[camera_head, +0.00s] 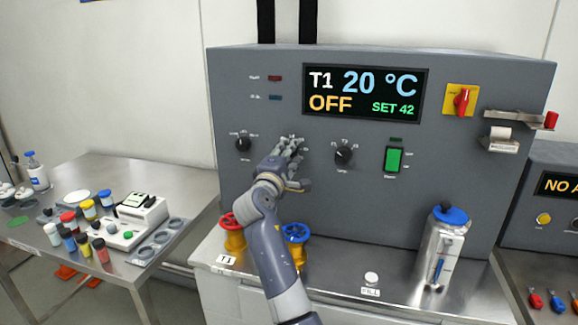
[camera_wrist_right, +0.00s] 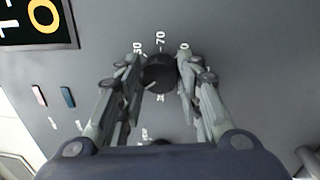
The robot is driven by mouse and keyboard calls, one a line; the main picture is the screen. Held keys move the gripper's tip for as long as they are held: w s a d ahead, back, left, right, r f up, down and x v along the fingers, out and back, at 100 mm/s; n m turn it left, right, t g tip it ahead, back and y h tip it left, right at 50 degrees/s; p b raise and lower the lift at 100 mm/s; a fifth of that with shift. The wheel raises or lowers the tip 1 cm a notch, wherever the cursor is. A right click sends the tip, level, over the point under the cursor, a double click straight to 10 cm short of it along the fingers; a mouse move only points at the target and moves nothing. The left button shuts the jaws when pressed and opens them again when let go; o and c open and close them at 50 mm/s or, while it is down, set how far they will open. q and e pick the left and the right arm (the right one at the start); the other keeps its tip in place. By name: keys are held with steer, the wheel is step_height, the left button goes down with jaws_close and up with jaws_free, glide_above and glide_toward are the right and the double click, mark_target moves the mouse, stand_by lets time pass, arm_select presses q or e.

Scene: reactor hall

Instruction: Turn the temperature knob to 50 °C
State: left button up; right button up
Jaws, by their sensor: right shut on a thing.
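The black temperature knob (camera_wrist_right: 159,73) is on the grey panel (camera_head: 320,205), between the two fingers of my right gripper (camera_wrist_right: 160,75) in the right wrist view. The gripper is shut on it. In the head view my right gripper (camera_head: 289,148) covers the knob. Scale numbers around it are partly hidden; "70" is readable, and a number ending in "0" shows on each side. The knob's pointer is not clear. The display (camera_head: 364,93) reads T1 20 °C, OFF, SET 42. My left gripper is not in view.
Two other black knobs sit at left (camera_head: 243,144) and right (camera_head: 344,155) of my gripper. A green switch (camera_head: 393,160) and a red-on-yellow switch (camera_head: 462,100) are further right. Red (camera_head: 232,221) and blue (camera_head: 296,233) valves stand below, close to my arm. A flask (camera_head: 441,250) stands at right.

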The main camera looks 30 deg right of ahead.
steer(key=shift+w+f+m+g+b, duration=0.1)
steer(key=shift+m+g+b, duration=0.05)
steer(key=shift+m+b, duration=1.6)
steer(key=shift+f+m+g+b, duration=0.15)
steer(key=shift+m+b, duration=1.2)
steer(key=shift+m, duration=0.8)
steer(key=shift+r, duration=0.15)
steer(key=o, duration=1.1)
steer(key=shift+c, duration=0.2)
steer(key=v, duration=0.7)
steer(key=shift+a, duration=0.3)
